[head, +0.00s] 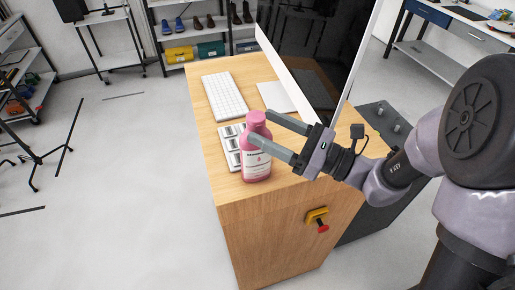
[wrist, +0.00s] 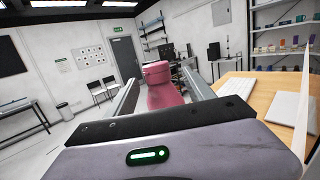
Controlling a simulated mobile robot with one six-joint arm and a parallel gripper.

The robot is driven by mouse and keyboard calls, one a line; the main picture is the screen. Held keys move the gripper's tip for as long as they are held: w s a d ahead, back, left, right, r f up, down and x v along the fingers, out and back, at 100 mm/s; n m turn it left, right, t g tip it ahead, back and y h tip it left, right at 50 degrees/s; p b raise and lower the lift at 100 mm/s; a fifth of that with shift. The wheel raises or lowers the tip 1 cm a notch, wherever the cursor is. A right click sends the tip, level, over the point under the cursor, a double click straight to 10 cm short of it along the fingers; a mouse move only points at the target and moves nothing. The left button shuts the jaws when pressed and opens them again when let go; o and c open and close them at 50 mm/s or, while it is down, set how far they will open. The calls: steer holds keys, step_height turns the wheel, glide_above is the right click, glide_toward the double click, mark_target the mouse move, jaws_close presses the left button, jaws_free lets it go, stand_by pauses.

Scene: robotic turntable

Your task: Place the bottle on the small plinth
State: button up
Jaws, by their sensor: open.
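A pink bottle (head: 257,150) with a white label stands upright on the wooden cabinet top (head: 208,115), close to its front edge. It also shows in the wrist view (wrist: 162,88), between the two fingers. My gripper (head: 268,134) is open, with one finger on each side of the bottle's upper part. I cannot tell whether either finger touches it. The bottle partly covers a white-and-grey keypad-like object (head: 230,145) just behind it. I cannot make out a small plinth for certain.
A white keyboard (head: 224,97) and a pale flat pad (head: 275,97) lie farther back on the cabinet. A large dark panel (head: 310,50) rises at its right side.

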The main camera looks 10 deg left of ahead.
steer(key=f+x, duration=0.1)
steer(key=x, duration=0.5)
steer(key=shift+a+r, duration=0.2)
steer(key=shift+r, duration=0.2)
steer(key=shift+s+d, duration=0.15)
steer(key=shift+c, duration=1.1)
jaws_close()
